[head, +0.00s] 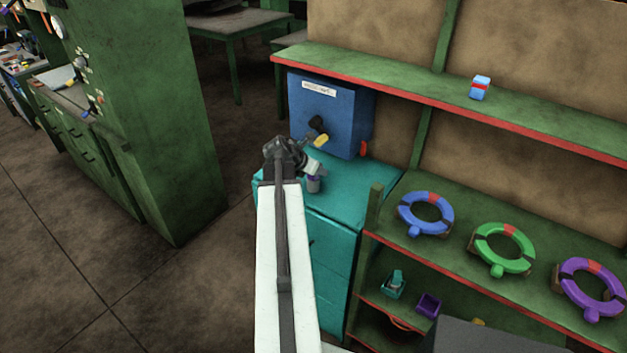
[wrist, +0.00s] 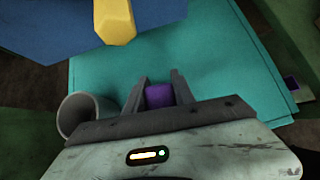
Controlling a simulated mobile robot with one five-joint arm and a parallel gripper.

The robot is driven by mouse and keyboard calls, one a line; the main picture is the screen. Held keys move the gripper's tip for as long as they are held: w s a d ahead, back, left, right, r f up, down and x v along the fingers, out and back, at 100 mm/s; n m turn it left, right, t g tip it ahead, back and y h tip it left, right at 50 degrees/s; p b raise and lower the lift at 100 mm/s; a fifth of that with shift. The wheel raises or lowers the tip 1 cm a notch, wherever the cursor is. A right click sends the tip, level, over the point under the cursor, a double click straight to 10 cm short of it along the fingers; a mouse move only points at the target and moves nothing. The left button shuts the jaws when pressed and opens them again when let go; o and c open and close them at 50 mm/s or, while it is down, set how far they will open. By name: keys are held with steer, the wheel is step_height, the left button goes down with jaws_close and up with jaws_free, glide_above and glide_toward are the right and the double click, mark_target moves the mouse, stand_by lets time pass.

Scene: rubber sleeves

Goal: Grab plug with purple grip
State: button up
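The plug with the purple grip (wrist: 159,96) shows in the wrist view as a purple block between the two grey fingers of my gripper (wrist: 161,83). The fingers lie close against both sides of it with no clear gap, so my gripper looks shut on it. The rest of the plug is hidden by the gripper body. In the head view my gripper (head: 318,171) is above the teal cabinet (head: 352,194); a small purple patch shows there beside a grey cylinder (head: 313,186). In the wrist view a hollow grey cylinder (wrist: 82,113) stands just left of my gripper.
A blue box (head: 345,118) with a yellow-handled part (head: 321,141) stands behind my gripper. A green shelf (head: 405,82) overhangs at right, with a blue and red block (head: 480,88). Blue (head: 425,214), green (head: 503,249) and purple (head: 591,289) rings sit on the lower shelf.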

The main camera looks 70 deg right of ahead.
jaws_close()
